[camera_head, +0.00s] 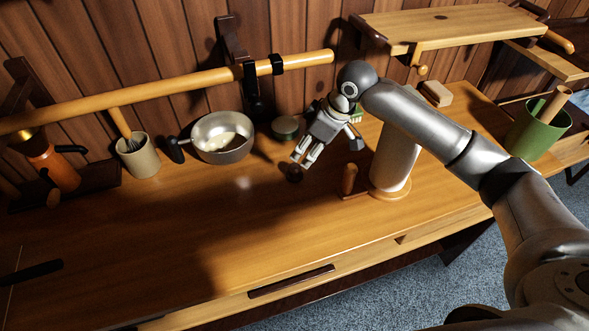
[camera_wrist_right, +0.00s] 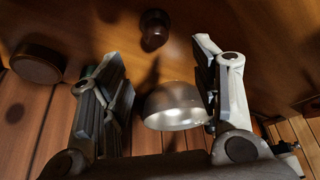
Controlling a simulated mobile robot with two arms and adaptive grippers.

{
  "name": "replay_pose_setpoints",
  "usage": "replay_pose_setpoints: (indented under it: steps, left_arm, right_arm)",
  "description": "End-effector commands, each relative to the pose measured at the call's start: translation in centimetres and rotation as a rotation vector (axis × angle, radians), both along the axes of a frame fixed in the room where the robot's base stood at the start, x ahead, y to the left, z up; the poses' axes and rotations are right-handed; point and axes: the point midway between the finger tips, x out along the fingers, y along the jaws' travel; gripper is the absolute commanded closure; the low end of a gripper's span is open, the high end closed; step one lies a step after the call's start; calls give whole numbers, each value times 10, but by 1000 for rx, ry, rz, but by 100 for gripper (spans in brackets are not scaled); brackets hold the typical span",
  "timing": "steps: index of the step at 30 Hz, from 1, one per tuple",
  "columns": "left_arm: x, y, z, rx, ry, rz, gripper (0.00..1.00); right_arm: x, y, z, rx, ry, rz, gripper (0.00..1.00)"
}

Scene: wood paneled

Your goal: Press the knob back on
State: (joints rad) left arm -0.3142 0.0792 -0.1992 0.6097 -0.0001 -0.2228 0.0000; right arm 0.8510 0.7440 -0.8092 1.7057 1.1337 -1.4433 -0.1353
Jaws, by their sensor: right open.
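A small dark brown round knob (camera_head: 294,173) sits on the wooden tabletop (camera_head: 220,220). In the right wrist view the knob (camera_wrist_right: 155,29) shows at the top, beyond the fingertips and roughly between their lines. My right gripper (camera_head: 303,160) points down at the table just behind the knob. Its two fingers stand wide apart with nothing between them, also in the right wrist view (camera_wrist_right: 160,75). I see no contact with the knob. Which thing the knob belongs to cannot be told. My left gripper is not in view.
A steel pan (camera_head: 238,153) and a dark round tin (camera_head: 284,128) stand behind the knob. A white roll (camera_head: 393,165) on a wooden base is to its right. A beige utensil pot (camera_head: 138,158) is left, a green pot (camera_head: 533,137) far right. The front tabletop is mostly clear.

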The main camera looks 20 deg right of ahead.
Motion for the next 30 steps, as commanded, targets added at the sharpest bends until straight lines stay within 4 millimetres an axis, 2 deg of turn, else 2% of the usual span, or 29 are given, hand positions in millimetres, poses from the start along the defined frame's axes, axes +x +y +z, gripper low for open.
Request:
replay_pose_setpoints:
  steps: [4, 7, 12, 14, 23, 30]
  left_arm:
    - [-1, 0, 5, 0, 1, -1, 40]
    - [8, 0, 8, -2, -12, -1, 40]
    - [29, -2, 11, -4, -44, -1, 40]
    - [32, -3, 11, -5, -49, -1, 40]
    - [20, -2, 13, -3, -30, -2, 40]
    - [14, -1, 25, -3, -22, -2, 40]
  right_arm:
    - [5, 8, -23, 1, 5, 0, 44]
    - [9, 12, -35, 2, 4, 1, 44]
    - [12, 14, -46, 0, 1, 1, 44]
    - [12, 14, -47, 0, 1, 1, 44]
    - [14, 15, -50, 1, 4, 0, 44]
    - [23, 22, -78, 0, 4, -1, 44]
